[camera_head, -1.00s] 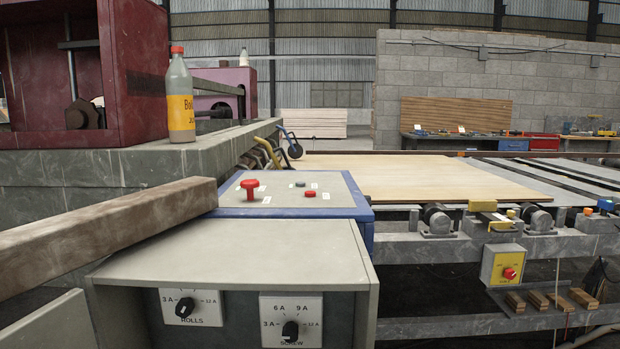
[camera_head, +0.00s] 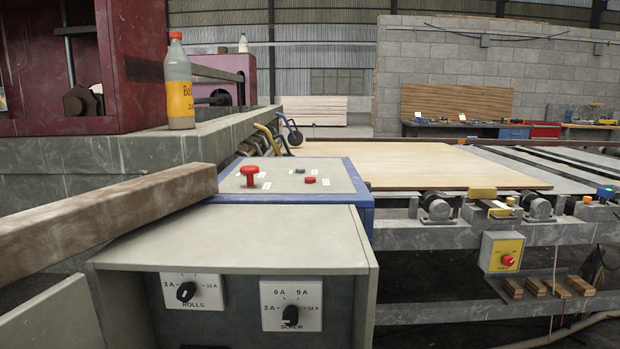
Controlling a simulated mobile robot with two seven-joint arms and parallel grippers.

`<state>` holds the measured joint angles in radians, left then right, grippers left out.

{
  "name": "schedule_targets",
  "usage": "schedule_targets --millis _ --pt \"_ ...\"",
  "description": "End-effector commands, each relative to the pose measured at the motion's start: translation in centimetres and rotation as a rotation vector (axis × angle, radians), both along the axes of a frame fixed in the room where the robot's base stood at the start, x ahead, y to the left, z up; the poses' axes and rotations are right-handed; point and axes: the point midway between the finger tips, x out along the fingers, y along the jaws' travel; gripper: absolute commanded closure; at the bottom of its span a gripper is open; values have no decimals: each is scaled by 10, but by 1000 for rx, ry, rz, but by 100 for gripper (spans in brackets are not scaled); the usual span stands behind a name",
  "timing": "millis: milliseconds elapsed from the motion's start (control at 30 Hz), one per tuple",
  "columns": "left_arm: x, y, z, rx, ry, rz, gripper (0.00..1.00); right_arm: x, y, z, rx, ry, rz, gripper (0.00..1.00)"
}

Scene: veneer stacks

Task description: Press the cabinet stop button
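A grey control cabinet (camera_head: 240,240) with a sloped top stands in front. Behind it is a blue-edged panel (camera_head: 327,174) carrying a tall red mushroom button (camera_head: 250,172) on the left. A small flat red button (camera_head: 310,180) and a small dark button (camera_head: 299,170) sit to its right. A yellow box with a red button (camera_head: 508,260) hangs on the conveyor frame at right. I cannot read the small white labels beside the panel buttons. Neither of my grippers is in view.
A bottle with a yellow label (camera_head: 179,90) stands on the grey machine bed behind. Two rotary knobs, rolls (camera_head: 186,292) and screw (camera_head: 291,315), are on the cabinet front. A veneer sheet (camera_head: 410,165) lies beyond.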

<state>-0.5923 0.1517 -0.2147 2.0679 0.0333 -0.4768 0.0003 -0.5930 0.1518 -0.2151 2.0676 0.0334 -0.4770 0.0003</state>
Motion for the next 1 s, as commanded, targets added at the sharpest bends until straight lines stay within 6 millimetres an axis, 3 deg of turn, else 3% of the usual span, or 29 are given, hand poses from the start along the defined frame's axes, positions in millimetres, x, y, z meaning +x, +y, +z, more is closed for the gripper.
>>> schedule_targets --millis 167,600,1000 --pt "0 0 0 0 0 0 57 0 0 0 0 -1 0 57" --pt "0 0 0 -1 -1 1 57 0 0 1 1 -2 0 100" --pt "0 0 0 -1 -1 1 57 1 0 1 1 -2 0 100"
